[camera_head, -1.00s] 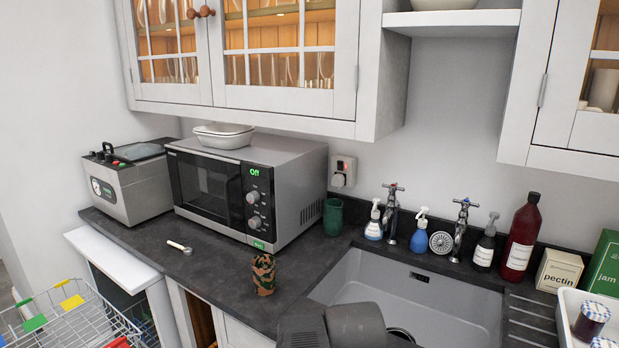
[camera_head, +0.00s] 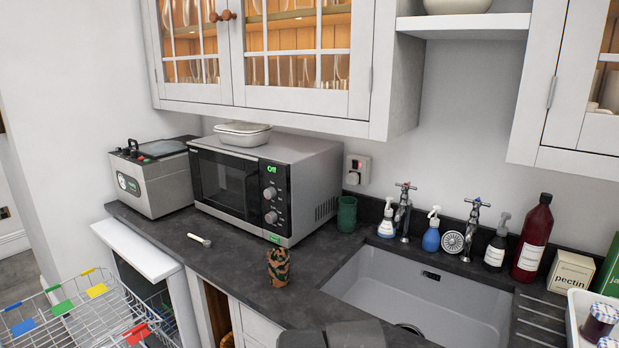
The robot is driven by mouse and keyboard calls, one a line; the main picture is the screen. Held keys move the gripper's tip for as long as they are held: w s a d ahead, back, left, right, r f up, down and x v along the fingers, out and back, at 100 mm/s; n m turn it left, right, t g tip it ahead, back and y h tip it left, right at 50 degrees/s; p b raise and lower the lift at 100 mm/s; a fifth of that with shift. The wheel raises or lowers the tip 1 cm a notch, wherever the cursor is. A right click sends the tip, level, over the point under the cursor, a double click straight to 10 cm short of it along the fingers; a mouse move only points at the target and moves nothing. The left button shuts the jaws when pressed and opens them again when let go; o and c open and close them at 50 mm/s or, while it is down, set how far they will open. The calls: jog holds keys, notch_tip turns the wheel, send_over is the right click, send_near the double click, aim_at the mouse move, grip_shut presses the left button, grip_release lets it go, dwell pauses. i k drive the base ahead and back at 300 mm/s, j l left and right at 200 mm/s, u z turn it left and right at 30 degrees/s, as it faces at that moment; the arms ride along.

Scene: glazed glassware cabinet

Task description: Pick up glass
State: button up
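Several clear glasses (camera_head: 285,72) stand on the shelves inside the glazed wall cabinet (camera_head: 365,60), behind its panes. Stemmed glasses show on the upper shelf and glasses on the lower one; the panes and glazing bars partly hide them. My gripper is not in view. Only dark grey parts of my arm show at the bottom edge, well below the cabinet.
Below the cabinet stand a microwave (camera_head: 240,185) with a lidded dish (camera_head: 242,134) on top and a grey machine (camera_head: 150,180). A green tumbler (camera_head: 347,214) and patterned cup (camera_head: 279,267) stand on the counter. The sink (camera_head: 420,290) is right; a wire basket (camera_head: 85,310) is lower left.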

aim_at(279, 259)
jog(key=j+z, duration=0.15)
jog(key=z, duration=0.2)
jog(key=i+j+z, duration=0.1)
jog(key=z, duration=0.25)
jog(key=j+z, duration=0.3)
